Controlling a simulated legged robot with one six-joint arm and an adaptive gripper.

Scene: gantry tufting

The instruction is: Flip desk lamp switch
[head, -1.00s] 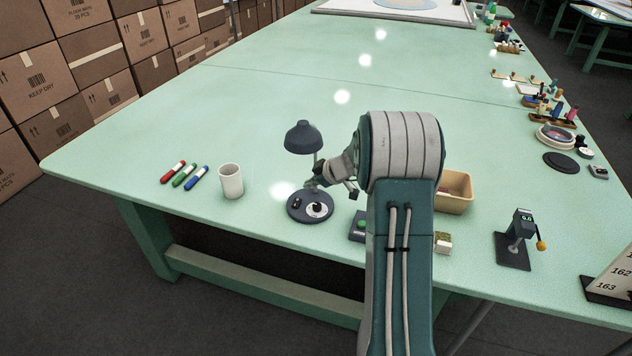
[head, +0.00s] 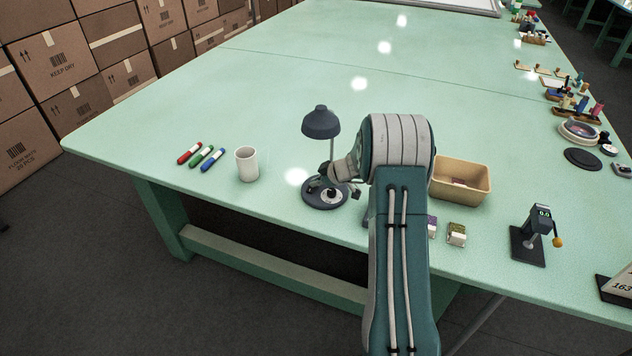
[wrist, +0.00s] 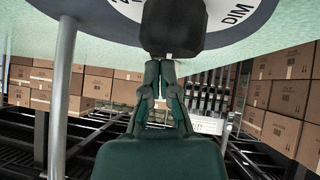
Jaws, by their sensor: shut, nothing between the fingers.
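The dark desk lamp (head: 320,122) stands on a round base near the front of the table. A white dial (head: 331,197) is on the base. In the wrist view, the dial (wrist: 240,14) carries the letters DIM, and a dark block (wrist: 172,28) stands in front of its face, likely its knob. My gripper (head: 326,184) is low over the lamp base. Its fingers (wrist: 160,64) are shut and empty, tips at the dark block; I cannot tell whether they touch. The lamp's grey stem (wrist: 58,95) is left in the wrist view. The switch is partly hidden by my gripper.
A white cup (head: 247,164) and several markers (head: 202,156) lie left of the lamp. A tan bin (head: 462,181), a small block (head: 457,234) and a dark gauge stand (head: 528,245) are to the right. The table behind the lamp is clear.

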